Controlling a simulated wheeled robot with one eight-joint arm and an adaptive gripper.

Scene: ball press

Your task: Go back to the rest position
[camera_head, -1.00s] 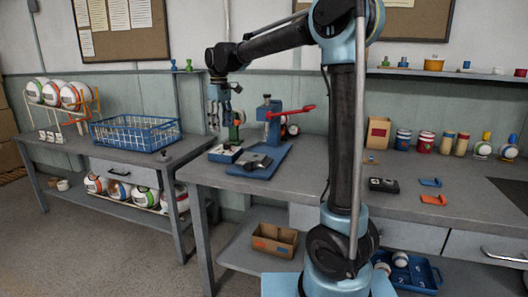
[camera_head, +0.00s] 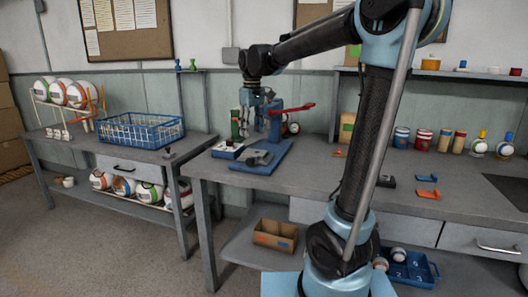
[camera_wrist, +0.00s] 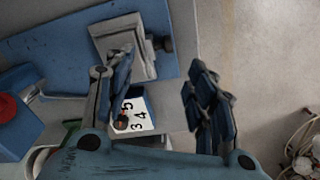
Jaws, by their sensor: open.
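My gripper (camera_head: 257,98) hangs from the bent arm above the left end of the workbench, close to the press (camera_head: 277,125). The press has a blue base plate (camera_head: 262,164) and a red lever (camera_head: 297,109). In the wrist view, my gripper (camera_wrist: 163,92) has its two fingers wide apart with nothing between them. The blue plate (camera_wrist: 60,52) and a grey block (camera_wrist: 128,45) also show there.
A blue wire basket (camera_head: 140,131) and a rack of balls (camera_head: 73,93) stand on the left bench. Cans (camera_head: 423,140) line the back of the main bench. An orange piece (camera_head: 428,194) lies near its front. Shelves (camera_head: 440,73) run along the wall. Open floor lies front left.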

